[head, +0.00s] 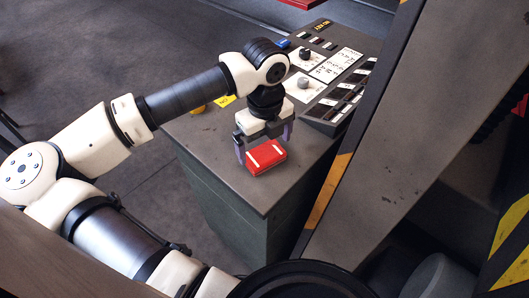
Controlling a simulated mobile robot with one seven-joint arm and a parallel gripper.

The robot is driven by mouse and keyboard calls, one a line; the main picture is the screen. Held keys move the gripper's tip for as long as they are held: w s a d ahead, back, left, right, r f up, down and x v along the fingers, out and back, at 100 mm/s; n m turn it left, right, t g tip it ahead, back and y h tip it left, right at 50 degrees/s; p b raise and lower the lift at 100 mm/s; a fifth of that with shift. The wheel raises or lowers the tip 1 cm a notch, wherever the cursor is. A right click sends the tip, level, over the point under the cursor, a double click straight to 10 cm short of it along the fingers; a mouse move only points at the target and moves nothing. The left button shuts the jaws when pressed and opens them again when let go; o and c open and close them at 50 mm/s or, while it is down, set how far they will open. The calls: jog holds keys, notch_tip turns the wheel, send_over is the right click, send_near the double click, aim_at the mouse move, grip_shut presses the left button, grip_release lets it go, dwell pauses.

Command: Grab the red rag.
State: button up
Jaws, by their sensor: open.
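A red folded rag (266,158) with pale stripes near its ends lies on the grey top of a console cabinet (258,192), near the front edge. My gripper (264,152) points down at the rag from above, its two fingers apart, one to the left and one to the right of it. The left finger is close to the rag's left end. I cannot tell whether either finger touches the rag.
A sloped control panel (338,75) with knobs, switches and labels rises behind the rag. A yellow object (198,109) sits behind my forearm. A dark slanted beam (385,125) with yellow markings stands close on the right. Grey floor (75,60) is open on the left.

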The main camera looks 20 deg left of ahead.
aim_at(264, 153)
jog(key=shift+f+p, duration=0.55)
jog(key=shift+f, duration=1.25)
jog(key=c, duration=0.8)
jog(key=shift+r, duration=0.1)
